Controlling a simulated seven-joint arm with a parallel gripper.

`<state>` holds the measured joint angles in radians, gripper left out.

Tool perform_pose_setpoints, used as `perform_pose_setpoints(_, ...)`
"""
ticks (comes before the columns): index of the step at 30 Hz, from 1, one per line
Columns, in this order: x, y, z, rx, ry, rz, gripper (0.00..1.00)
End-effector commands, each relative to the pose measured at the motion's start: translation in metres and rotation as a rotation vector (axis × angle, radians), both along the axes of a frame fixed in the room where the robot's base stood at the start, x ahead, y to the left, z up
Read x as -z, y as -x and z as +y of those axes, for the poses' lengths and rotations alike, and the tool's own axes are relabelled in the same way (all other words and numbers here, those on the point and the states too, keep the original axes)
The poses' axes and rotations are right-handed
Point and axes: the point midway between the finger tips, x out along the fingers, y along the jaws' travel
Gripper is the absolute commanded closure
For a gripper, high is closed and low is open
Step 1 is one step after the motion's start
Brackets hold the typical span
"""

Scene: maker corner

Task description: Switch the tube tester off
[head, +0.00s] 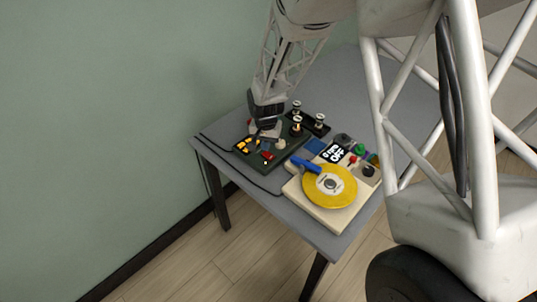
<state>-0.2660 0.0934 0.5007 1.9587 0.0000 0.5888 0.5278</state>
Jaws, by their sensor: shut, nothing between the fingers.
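A dark green panel (262,163), which looks like the tube tester, lies on the grey table near its left back edge. It has small yellow lit-looking marks (246,144) at its left, a red part (267,155) near its front, and a pale knob (281,144) at its right. Silver-topped posts, perhaps tubes, stand at its back right. My gripper (268,131) is shut and empty, pointing down over the back middle of the panel. It hides part of the panel. I cannot tell whether it touches anything, or which way any switch is set.
A dark cable runs along the table's left side. The table (345,85) is bare at the back.

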Motion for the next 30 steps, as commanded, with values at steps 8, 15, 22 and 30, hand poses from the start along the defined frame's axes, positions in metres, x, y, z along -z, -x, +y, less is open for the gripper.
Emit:
perform_pose_setpoints(8,0.003,0.0,0.0,0.0,0.0,0.0,1.0)
perform_pose_setpoints(15,0.006,0.0,0.0,0.0,0.0,0.0,1.0)
perform_pose_setpoints(22,0.008,0.0,0.0,0.0,0.0,0.0,1.0)
perform_pose_setpoints(30,0.011,0.0,0.0,0.0,0.0,0.0,1.0)
